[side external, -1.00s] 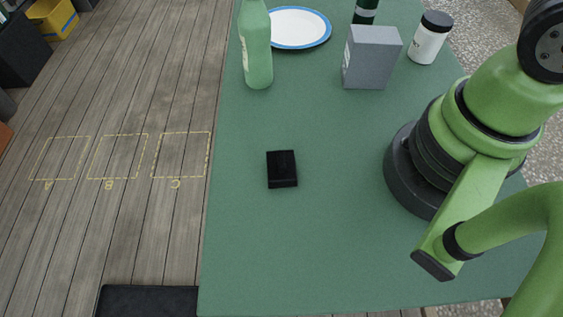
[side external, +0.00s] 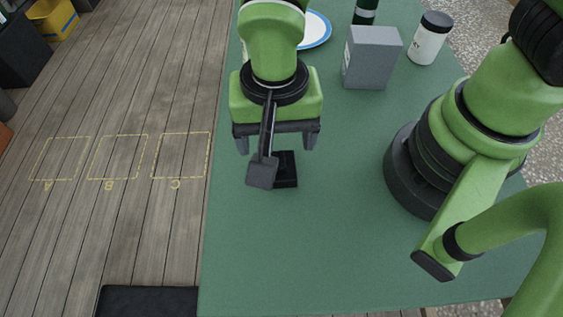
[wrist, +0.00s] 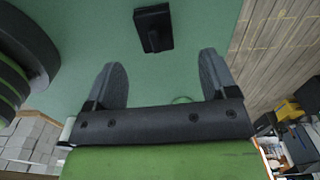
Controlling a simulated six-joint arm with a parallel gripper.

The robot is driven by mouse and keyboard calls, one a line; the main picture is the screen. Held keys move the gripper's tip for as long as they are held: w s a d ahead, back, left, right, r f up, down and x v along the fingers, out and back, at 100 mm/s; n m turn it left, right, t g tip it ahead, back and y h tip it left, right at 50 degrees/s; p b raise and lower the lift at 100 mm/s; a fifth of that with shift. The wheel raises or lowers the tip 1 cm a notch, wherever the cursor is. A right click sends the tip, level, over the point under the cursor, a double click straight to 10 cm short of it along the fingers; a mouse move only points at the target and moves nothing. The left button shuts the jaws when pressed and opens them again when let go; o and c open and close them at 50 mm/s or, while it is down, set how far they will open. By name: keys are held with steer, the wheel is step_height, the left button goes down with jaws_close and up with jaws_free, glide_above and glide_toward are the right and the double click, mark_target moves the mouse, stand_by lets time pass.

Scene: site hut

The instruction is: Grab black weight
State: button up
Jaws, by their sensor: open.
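The black weight (side external: 288,168) is a small dark block lying on the green table, partly hidden in the side view by the camera mount of my wrist. In the wrist view the black weight (wrist: 153,28) lies at the top, ahead of and apart from the fingertips. My gripper (side external: 276,146) is open and empty, pointing down above the table close to the weight. In the wrist view the two fingers of my gripper (wrist: 163,62) are spread wide, with bare green table between them.
A grey box (side external: 372,58) and a white jar with a black lid (side external: 429,38) stand at the back right. A dark bottle (side external: 365,12) and a blue-rimmed plate (side external: 318,30) are behind. The green table (side external: 300,250) is clear in front; its left edge drops to a plank floor.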

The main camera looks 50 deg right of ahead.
mark_target(281, 158)
steer(key=shift+s+d+f, duration=0.1)
steer(key=shift+d+f, duration=0.15)
steer(key=shift+f, duration=1.45)
steer(key=shift+d+f, duration=0.2)
steer(key=shift+f, duration=1.5)
steer(key=c, duration=1.3)
